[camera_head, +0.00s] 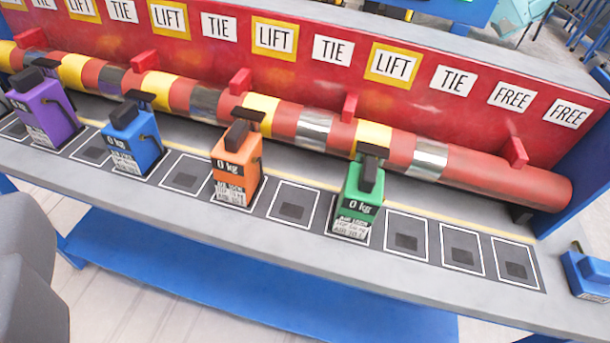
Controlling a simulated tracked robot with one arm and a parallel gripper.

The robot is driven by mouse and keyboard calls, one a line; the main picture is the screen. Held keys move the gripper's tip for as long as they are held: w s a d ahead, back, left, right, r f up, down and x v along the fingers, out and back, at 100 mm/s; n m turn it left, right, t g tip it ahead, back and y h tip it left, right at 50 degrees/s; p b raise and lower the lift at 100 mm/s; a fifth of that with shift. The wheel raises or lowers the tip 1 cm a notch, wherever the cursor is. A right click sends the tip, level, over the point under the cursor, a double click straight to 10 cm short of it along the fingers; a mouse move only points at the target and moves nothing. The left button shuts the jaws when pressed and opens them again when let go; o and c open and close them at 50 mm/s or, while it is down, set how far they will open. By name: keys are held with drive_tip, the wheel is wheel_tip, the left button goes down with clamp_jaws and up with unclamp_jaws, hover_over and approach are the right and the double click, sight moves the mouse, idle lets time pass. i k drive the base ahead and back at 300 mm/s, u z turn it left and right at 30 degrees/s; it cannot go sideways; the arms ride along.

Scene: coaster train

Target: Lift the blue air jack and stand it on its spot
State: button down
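A blue air jack (131,142) with a black top and a "0 kg" label stands upright on the grey bench (300,245), left of centre, in front of the striped pipe (205,102). A second blue object (588,274) with a dark top part and a white label is cut off at the right edge; I cannot tell whether it is also a jack. Several white-outlined square spots lie along the bench, among them an empty one (407,238). A grey rounded part, likely mine, shows at the lower left; my fingertips are not visible and nothing held shows.
Purple (46,110), orange (236,172) and green (357,205) jacks stand upright along the bench. Red stops stick out above the pipe. LIFT, TIE and FREE signs line the red wall (435,120). A blue shelf (250,285) lies below the bench.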

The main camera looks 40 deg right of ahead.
sight(132, 137)
drive_tip(key=u, duration=0.45)
drive_tip(key=i, duration=1.55)
drive_tip(key=u, duration=0.05)
